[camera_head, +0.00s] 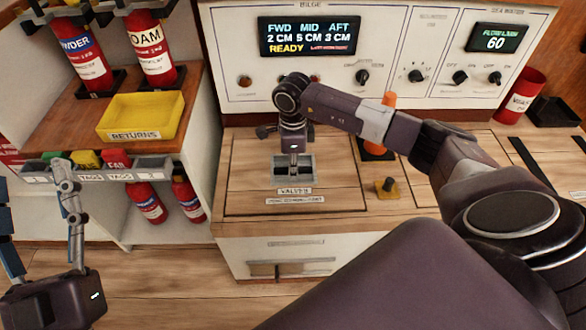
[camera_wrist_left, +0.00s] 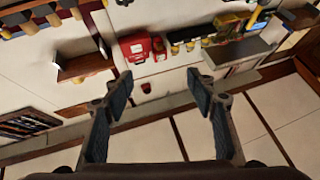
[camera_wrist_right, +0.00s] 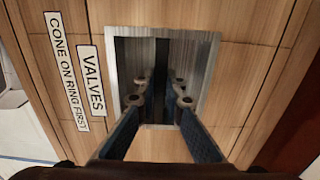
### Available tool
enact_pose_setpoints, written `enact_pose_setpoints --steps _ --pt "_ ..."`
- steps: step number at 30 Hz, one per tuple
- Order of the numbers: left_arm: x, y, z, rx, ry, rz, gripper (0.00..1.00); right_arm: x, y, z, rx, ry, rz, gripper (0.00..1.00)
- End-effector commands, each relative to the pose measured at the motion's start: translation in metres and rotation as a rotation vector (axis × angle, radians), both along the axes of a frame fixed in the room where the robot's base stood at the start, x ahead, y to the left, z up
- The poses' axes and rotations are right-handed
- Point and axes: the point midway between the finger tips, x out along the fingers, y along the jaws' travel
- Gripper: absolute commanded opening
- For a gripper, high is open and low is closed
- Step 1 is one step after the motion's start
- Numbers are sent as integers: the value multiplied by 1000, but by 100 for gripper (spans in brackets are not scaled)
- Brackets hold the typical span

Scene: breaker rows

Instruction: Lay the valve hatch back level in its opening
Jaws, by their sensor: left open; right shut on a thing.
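The valve hatch (camera_head: 245,180) is a wooden panel in the top of the low cabinet, labelled VALVES, with a metal recessed pull (camera_head: 280,180). It looks level or nearly so; I cannot tell whether it is flush at every edge. My right gripper (camera_head: 293,165) comes straight down into the pull. In the right wrist view, its fingers (camera_wrist_right: 160,100) reach into the metal recess of the hatch (camera_wrist_right: 125,50) and close on a dark bar there; their tips are partly hidden. My left gripper (camera_wrist_left: 162,92) is open and empty, away to the left by the shelves.
An orange cone (camera_head: 383,120) stands on a dark base right of the hatch, partly behind my right arm. A control panel (camera_head: 400,50) rises behind. A yellow RETURNS bin (camera_head: 140,115) and several extinguishers (camera_head: 150,50) are at left.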

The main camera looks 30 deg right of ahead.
Motion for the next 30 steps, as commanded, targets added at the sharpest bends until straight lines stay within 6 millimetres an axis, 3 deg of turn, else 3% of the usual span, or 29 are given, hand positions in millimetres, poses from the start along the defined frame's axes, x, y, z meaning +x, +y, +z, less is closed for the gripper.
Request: enact_pose_setpoints --steps 21,22,26,30 --pt "-13 1 18 -27 -98 -6 52 2 0 -4 1 -6 0 0" --pt "-13 1 20 -28 -101 -6 52 2 0 -4 1 -6 0 12" --pt "-13 1 20 -29 -104 -6 52 1 0 -4 1 -4 0 27" --pt "-13 1 20 -28 -101 -6 52 1 0 -5 0 -2 0 29"
